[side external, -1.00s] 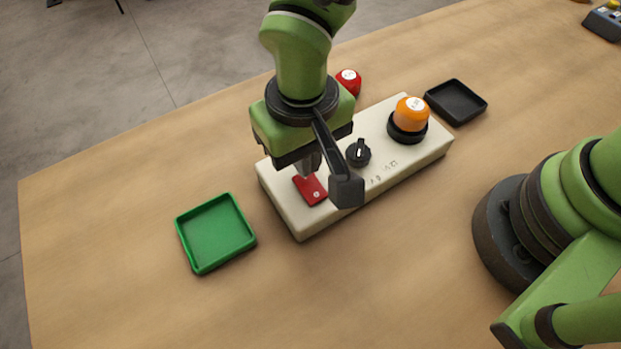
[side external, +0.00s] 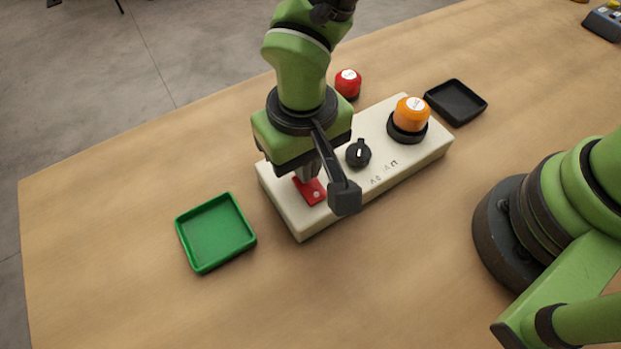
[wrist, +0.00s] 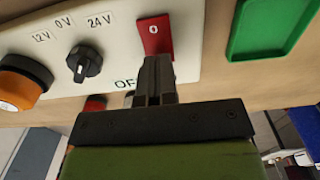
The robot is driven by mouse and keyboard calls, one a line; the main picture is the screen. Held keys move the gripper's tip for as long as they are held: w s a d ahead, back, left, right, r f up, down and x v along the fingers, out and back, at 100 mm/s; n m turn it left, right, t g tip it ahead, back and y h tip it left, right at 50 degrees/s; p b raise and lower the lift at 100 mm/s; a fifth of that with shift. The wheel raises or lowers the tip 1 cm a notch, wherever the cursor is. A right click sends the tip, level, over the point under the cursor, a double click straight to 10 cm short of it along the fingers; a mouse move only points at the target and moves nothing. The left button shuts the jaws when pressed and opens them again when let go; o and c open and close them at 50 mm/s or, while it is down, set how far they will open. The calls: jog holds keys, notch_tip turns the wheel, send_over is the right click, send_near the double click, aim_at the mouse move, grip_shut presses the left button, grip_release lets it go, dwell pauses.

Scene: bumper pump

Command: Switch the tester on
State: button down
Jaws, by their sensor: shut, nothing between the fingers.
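The tester is a cream box (side external: 293,217) on the table, with a red rocker switch (side external: 316,195) near its left end. In the wrist view the red switch (wrist: 154,33) shows a white 0, and its near end is hidden behind my fingers. My gripper (side external: 312,177) is shut and empty, pointing down with its tips at the switch. The wrist view also shows the closed fingertips (wrist: 157,62) over the switch's near end, beside a partly covered "OF" label. They look in contact or very close; I cannot tell which.
The box also carries a black knob (side external: 358,153) and an orange bumper (side external: 410,112) in a black ring. A red bumper (side external: 348,83) stands behind the box. A green tray (side external: 216,234) lies left, a black tray (side external: 456,101) right. The front table is clear.

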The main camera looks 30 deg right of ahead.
jog(key=shift+f, duration=0.6)
jog(key=shift+r, duration=3.5)
jog(key=shift+r, duration=0.1)
jog(key=w+d+r+m+t+y, duration=0.1)
jog(key=w+d+r, duration=0.1)
jog(key=d+r, duration=0.6)
jog(key=s+d+r+m+t+y, duration=0.1)
jog(key=s+d+r+m+t, duration=0.2)
jog(key=s+d+r+t, duration=0.3)
jog(key=s+d+r, duration=0.4)
jog(key=s+d, duration=0.1)
jog(key=d, duration=0.2)
jog(key=shift+s+r, duration=0.3)
jog(key=shift+r, duration=0.1)
